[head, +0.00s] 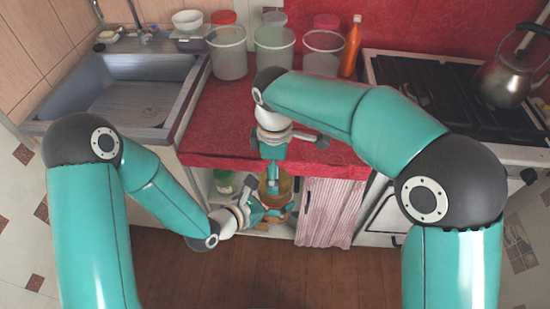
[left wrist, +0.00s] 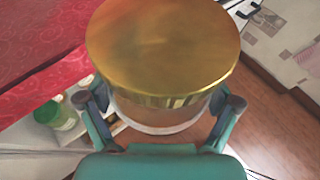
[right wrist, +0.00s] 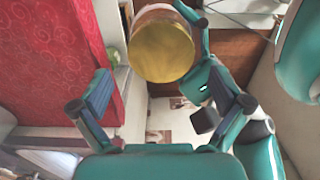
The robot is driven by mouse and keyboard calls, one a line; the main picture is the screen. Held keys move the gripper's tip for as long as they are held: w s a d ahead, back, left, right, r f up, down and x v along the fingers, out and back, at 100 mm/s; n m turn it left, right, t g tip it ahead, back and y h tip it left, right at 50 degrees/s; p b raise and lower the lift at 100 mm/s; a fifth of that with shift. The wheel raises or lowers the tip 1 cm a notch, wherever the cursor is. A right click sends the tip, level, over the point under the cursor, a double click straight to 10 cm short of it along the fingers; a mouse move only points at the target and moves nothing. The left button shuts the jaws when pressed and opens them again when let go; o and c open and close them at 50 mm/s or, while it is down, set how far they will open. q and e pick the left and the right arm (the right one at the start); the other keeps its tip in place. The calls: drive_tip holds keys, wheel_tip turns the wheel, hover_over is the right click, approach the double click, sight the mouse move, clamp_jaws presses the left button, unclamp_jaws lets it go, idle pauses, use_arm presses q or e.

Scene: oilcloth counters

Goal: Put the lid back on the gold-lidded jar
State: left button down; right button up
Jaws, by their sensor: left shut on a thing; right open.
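The gold-lidded jar (head: 284,187) is in front of the counter's front edge. My left gripper (head: 272,213) is shut on its side and holds it clear of the counter. In the left wrist view the round gold lid (left wrist: 163,45) lies over the top of the clear jar body (left wrist: 160,115), and no gap shows between them. The right wrist view shows the gold lid (right wrist: 161,50) facing that camera. My right gripper (right wrist: 168,92) is open and empty, above the jar and apart from it. In the head view its fingers partly hide the jar.
The red oilcloth counter (head: 215,125) is mostly clear at its front. Clear canisters (head: 228,58) and an orange bottle (head: 351,45) stand at its back. A sink (head: 120,95) is on the left, a stove with a kettle (head: 505,80) on the right. A green-lidded jar (head: 224,182) sits on the shelf below.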

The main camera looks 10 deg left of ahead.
drive_tip(key=shift+f, duration=1.9)
drive_tip(key=shift+c, duration=0.3)
drive_tip(key=c, duration=1.1)
drive_tip(key=shift+m, duration=0.6)
drive_tip(key=o, duration=1.2)
drive_tip(key=shift+c, duration=0.2)
drive_tip(key=shift+r, duration=0.15)
drive_tip(key=shift+r, duration=2.15)
